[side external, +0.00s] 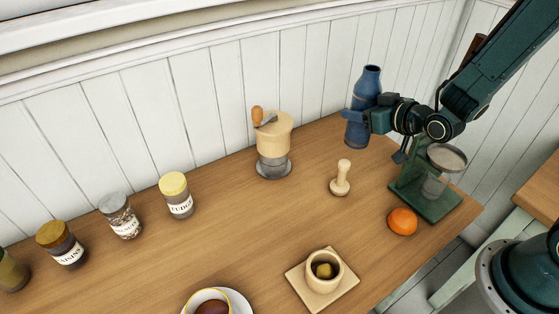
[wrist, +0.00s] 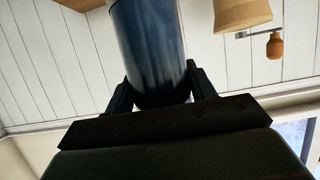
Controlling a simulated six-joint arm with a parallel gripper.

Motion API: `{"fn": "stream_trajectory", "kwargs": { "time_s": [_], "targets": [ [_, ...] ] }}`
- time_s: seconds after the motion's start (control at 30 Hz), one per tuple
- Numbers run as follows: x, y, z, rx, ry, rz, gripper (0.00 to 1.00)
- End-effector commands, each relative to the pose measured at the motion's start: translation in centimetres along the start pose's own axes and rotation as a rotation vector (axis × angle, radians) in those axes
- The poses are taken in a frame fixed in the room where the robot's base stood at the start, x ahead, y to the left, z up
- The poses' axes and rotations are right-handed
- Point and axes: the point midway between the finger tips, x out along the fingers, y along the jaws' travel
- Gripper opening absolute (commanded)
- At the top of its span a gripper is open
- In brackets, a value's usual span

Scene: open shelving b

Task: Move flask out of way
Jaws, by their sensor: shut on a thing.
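The flask (side external: 369,85) is a tall blue bottle with a narrow neck, upright near the back wall at the right part of the counter. My gripper (side external: 357,117) is shut around its lower middle. Part of the body is hidden by the fingers. I cannot tell for sure whether its base touches the counter. In the wrist view the blue flask (wrist: 149,50) sits between the two dark fingers of my gripper (wrist: 158,88).
A wooden grinder (side external: 273,140) stands left of the flask. A wooden tamper (side external: 341,180), an orange (side external: 402,221) and a green stand (side external: 437,204) are in front. A cup (side external: 322,270) sits on a square saucer. Jars (side external: 176,195) line the left. The counter (side external: 235,235) is clear in the middle.

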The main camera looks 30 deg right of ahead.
Motion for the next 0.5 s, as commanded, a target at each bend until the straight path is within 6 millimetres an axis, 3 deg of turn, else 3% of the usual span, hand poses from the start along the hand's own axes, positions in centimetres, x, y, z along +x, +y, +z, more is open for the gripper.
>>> {"fn": "stream_trajectory", "kwargs": {
  "time_s": [0.5],
  "targets": [
    [-2.6,0.0,-6.7,0.0,0.012,0.0,0.1]
  ]
}}
